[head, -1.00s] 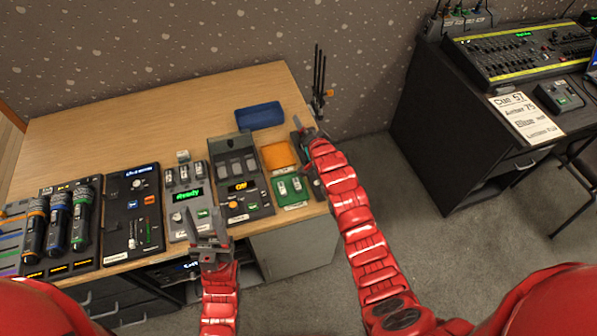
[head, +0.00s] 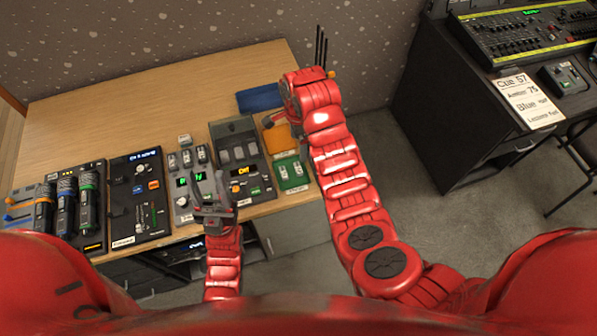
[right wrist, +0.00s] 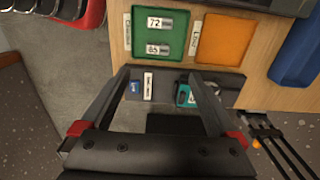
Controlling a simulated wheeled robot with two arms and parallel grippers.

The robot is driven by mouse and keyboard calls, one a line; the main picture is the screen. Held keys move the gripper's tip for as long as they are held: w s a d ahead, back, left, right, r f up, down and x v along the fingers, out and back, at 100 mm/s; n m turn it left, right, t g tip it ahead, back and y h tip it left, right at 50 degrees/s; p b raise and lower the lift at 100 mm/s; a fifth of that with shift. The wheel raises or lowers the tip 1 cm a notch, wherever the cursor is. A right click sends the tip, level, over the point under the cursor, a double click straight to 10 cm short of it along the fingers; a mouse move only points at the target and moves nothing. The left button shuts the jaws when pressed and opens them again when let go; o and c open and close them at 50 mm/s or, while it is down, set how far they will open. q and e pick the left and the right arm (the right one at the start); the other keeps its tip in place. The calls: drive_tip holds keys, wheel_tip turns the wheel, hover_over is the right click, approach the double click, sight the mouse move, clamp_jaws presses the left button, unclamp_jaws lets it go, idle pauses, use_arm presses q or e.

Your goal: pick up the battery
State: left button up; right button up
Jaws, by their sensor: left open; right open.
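Two small batteries with white number labels, 72 (right wrist: 167,23) and 65 (right wrist: 159,49), lie in the green tray (right wrist: 140,32) in the right wrist view; which one is meant I cannot tell. The green tray (head: 305,182) is at the table's right end in the head view. My right gripper (right wrist: 158,78) is open and empty, its fingertips by a dark grey unit (right wrist: 229,97) beside the trays, apart from the batteries. My left gripper (head: 210,183) is open in front of the ready-display unit.
An orange tray (right wrist: 224,39) sits beside the green one. A teal item (right wrist: 184,95) is on the dark grey unit. A charger-like unit (head: 251,178) and microphones (head: 65,212) line the table front. A blue case (head: 260,99) lies behind. The back left tabletop (head: 100,110) is clear.

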drive_tip(key=p, duration=0.2)
hover_over(298, 167)
wheel_tip(298, 167, down, 5)
drive_tip(key=shift+w+r, duration=0.1)
drive_tip(key=shift+w, duration=0.05)
drive_tip(key=shift+f, duration=1.1)
drive_tip(key=shift+f+p, duration=0.45)
drive_tip(key=shift+p, duration=0.2)
drive_tip(key=shift+s+f+p, duration=0.25)
drive_tip(key=shift+f+p, duration=0.05)
drive_tip(key=shift+f, duration=0.4)
drive_tip(key=shift+f+b, duration=0.35)
drive_tip(key=shift+f, duration=1.05)
drive_tip(key=c, duration=1.4)
drive_tip(key=shift+r, duration=0.15)
drive_tip(key=shift+c, duration=0.2)
